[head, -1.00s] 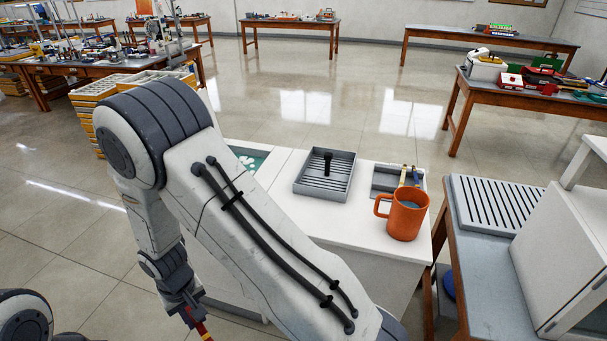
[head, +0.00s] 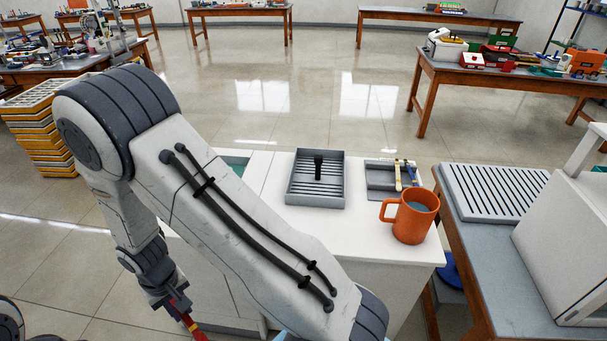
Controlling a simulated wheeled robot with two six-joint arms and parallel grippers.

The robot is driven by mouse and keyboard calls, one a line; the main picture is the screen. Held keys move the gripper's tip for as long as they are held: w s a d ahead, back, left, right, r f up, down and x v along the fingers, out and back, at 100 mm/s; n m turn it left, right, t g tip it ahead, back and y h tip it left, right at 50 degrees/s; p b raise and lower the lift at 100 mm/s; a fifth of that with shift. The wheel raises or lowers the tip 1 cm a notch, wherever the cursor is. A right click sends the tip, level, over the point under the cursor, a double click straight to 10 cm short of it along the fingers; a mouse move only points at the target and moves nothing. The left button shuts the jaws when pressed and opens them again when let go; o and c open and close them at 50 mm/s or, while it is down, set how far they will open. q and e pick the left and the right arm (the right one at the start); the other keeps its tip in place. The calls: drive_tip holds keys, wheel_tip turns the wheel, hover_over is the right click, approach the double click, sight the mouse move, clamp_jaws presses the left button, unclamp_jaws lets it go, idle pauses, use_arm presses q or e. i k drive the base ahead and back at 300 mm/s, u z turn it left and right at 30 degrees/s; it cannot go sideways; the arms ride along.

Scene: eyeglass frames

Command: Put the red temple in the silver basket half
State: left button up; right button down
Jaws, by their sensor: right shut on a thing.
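My right gripper (head: 178,304) hangs low at the left, beside the white counter, pointing down. It is shut on the red temple (head: 198,333), a thin red piece with a yellowish part near the jaws; its lower end is cut off by the picture edge. On the counter stand a grey slatted tray with a black upright knob (head: 331,196) and, right of it, a smaller grey tray (head: 378,186) with a gold strip and a blue-tipped piece across it. I cannot tell which part is the silver basket half. My left gripper is out of view.
An orange mug (head: 411,218) stands at the right front of the white counter (head: 290,226). Right of it is a grey bench (head: 476,265) with a slatted rack (head: 492,190) and a white cabinet (head: 570,240). Open floor lies behind the counter.

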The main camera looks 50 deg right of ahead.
sight(332, 180)
drive_tip(key=z, duration=0.55)
drive_tip(key=i, duration=0.5)
drive_tip(key=z, duration=0.7)
drive_tip(key=i, duration=0.55)
